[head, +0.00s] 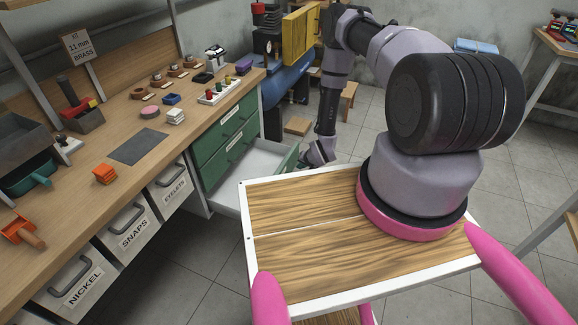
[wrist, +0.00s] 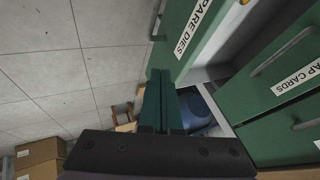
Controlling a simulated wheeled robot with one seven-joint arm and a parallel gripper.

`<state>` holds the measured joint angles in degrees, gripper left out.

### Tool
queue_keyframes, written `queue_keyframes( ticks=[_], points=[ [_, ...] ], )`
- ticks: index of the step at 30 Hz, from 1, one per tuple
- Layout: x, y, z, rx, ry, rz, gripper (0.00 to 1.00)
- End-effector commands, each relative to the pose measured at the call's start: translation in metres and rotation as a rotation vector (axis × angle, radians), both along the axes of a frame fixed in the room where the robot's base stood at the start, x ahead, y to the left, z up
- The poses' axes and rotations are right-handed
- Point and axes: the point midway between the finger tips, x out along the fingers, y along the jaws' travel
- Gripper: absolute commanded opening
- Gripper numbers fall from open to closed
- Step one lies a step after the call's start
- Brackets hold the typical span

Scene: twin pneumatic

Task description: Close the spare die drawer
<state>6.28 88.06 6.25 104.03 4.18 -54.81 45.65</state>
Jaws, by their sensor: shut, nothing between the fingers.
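The spare die drawer is the lowest drawer of the green cabinet and stands pulled out. In the head view its pale interior (head: 258,160) is visible and its green front (head: 289,163) faces right. In the wrist view its front (wrist: 192,38), labelled "SPARE DIES", runs along the top with its handle at the left. My gripper (head: 317,153) is low, just outside the drawer front. In the wrist view my gripper (wrist: 160,78) has its fingers together and empty, close to the front. I cannot tell whether they touch it.
Two shut green drawers (head: 228,140) are above, one labelled "SNAP CARDS" (wrist: 297,82) in the wrist view. My wooden-topped base is close to the open drawer. A blue tank machine (head: 284,82) stands behind. Cardboard boxes (wrist: 38,158) are at lower left in the wrist view.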

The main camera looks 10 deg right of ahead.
Motion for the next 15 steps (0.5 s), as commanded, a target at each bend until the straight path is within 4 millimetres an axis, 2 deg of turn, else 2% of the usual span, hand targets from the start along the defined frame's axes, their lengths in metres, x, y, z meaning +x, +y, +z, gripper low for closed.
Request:
queue_keyframes(
  ticks=[6, 10, 15],
  points=[
    [0.027, 0.008, -0.038, -0.001, -0.002, 0.002, 0.00],
    [0.039, 0.027, -0.034, -0.001, -0.002, 0.005, 0.00],
    [0.047, 0.037, -0.034, -0.001, -0.001, 0.003, 0.00]
  ],
)
